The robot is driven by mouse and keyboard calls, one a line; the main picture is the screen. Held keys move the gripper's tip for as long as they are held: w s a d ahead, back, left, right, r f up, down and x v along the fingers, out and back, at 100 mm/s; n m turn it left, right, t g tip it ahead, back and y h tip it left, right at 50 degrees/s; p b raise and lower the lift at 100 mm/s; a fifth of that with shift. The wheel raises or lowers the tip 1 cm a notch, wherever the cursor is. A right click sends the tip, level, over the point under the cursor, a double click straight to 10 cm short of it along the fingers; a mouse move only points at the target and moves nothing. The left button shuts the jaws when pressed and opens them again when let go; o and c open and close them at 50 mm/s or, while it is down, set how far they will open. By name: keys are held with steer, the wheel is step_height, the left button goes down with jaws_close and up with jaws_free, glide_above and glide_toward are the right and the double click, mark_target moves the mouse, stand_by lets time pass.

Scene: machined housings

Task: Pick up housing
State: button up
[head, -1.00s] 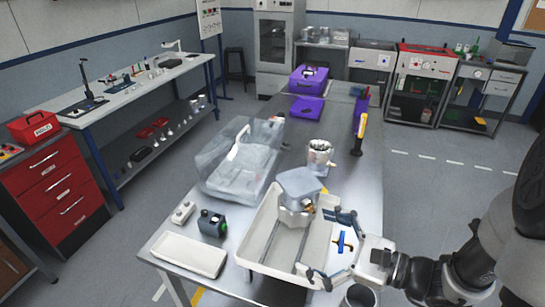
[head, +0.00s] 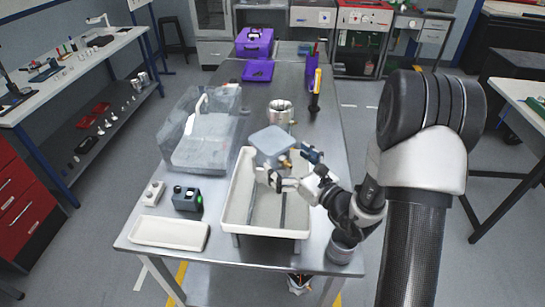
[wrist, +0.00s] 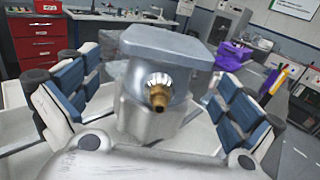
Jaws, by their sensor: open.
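The housing (head: 273,143) is a grey metal body with a flat square flange on top and a brass fitting on its side. It stands upright at the far end of a white tray (head: 230,207). My gripper (head: 289,165) is open at the housing's near right side, below flange height. In the wrist view the housing (wrist: 150,98) is centred, its brass fitting facing my palm. The fingers of my gripper (wrist: 150,88) spread to its left and right, with gaps visible. The housing's lower part is partly hidden by my gripper.
A grey cup (head: 341,250) stands at the front right.

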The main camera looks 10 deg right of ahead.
steer(key=x, duration=0.3)
steer(key=b+x, duration=0.1)
steer(key=x, duration=0.2)
steer(key=shift+w+f, duration=0.25)
steer(key=shift+w, duration=0.05)
steer(key=c, duration=1.6)
steer(key=shift+r, duration=0.1)
steer(key=c, duration=0.3)
step_height(320, 180, up, 20)
steer(key=p, duration=0.5)
step_height(320, 180, up, 6)
steer(key=p, duration=0.4)
glide_above(272, 148)
steer(key=w, duration=0.4)
steer(key=shift+s+d+r, duration=0.1)
steer(key=shift+s+d, duration=0.15)
steer(key=shift+d, duration=0.2)
